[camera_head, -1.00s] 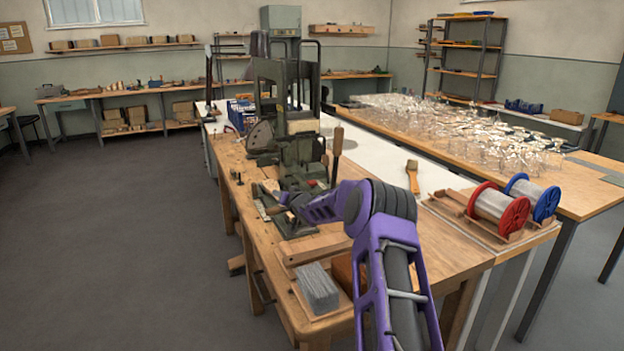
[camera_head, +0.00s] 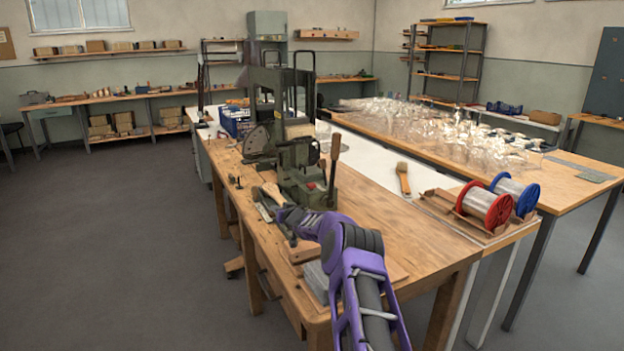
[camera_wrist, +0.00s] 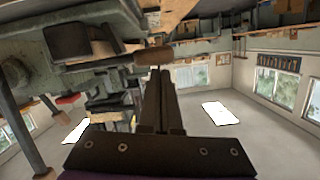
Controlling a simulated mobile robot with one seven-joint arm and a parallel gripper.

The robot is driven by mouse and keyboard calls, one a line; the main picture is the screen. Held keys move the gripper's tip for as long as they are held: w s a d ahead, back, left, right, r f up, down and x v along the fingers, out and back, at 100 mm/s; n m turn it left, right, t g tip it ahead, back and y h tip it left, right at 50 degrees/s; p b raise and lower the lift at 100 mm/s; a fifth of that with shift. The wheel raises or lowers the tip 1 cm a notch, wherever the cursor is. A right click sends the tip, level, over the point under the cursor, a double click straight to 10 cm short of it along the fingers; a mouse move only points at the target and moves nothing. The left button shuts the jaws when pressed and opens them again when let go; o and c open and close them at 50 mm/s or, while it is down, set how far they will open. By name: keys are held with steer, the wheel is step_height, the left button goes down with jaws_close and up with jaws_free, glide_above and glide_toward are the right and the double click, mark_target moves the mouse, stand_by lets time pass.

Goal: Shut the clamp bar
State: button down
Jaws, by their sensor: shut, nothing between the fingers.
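The green tufting machine (camera_head: 300,172) stands on the wooden bench, and my purple arm reaches to its front foot. My gripper (camera_wrist: 158,72) is shut and empty, its two fingers together. In the wrist view a brown wooden handle (camera_wrist: 154,56) is right at the fingertips; I cannot tell whether they touch it. A pale wooden handle (camera_head: 272,192) shows beside my gripper in the head view, tilted. It looks to be part of the clamp bar, but the bar itself is mostly hidden behind my wrist and I cannot tell how far it stands open.
A lever with a wooden grip (camera_head: 334,150) rises at the machine's right. A brush (camera_head: 402,178) and a red wire spool (camera_head: 484,208) lie to the right. A grey bristle bundle (camera_head: 316,278) is beside my arm. The bench (camera_head: 420,250) right of my arm is clear.

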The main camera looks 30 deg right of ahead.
steer(key=shift+f, duration=0.3)
stand_by(0.5)
steer(key=shift+a, duration=0.1)
steer(key=s+r, duration=0.6)
steer(key=s, duration=0.3)
steer(key=shift+s+r, duration=0.35)
stand_by(0.6)
